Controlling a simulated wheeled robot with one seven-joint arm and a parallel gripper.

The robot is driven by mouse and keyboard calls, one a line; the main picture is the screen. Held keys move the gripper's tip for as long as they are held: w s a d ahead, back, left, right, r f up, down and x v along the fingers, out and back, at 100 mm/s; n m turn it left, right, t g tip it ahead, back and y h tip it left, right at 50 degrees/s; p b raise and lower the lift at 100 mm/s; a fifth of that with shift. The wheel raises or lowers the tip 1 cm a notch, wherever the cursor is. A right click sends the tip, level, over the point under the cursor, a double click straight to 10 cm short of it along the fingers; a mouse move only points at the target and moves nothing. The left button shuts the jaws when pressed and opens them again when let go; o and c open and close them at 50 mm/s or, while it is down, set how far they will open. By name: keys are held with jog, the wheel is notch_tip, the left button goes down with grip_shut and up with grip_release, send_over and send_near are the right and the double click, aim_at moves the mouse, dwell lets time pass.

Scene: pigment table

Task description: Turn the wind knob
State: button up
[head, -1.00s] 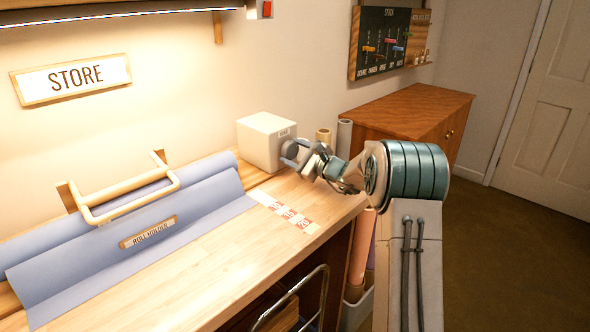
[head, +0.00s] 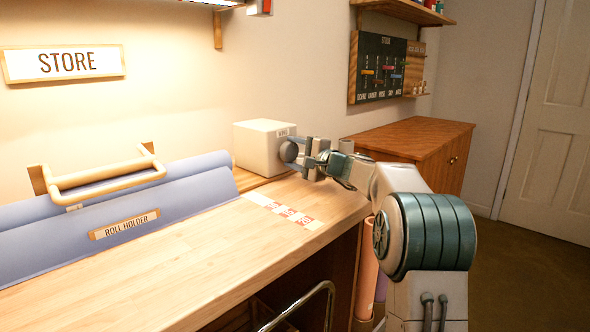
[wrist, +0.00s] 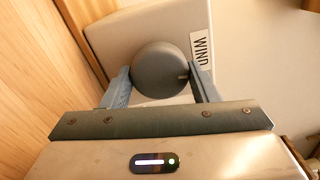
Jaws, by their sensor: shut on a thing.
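The wind knob (head: 289,151) is a round dark grey knob on the side of a cream box (head: 258,148) at the back of the bench. In the wrist view the knob (wrist: 161,70) sits between my fingers, and a "WIND" label (wrist: 201,50) shows beside it on the box. My gripper (head: 300,153) is shut on the knob, one finger on each side, as the wrist view of my gripper (wrist: 160,85) also shows. A small pale mark shows near the knob's right edge. The knob's far side is hidden.
The wooden bench (head: 190,270) is mostly clear, with a red and white strip (head: 284,210) in front of the box. A blue roll in a holder (head: 110,205) lies at left. A brown cabinet (head: 420,138) stands behind my arm.

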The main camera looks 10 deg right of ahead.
jog(key=shift+d+n+b, duration=0.15)
jog(key=shift+n+b, duration=0.85)
jog(key=shift+b, duration=0.25)
jog(key=o, duration=0.9)
jog(key=shift+d, duration=0.1)
jog(key=shift+o, duration=0.2)
jog(key=v, duration=1.3)
jog(key=shift+s+d, duration=0.1)
jog(key=shift+s, duration=0.25)
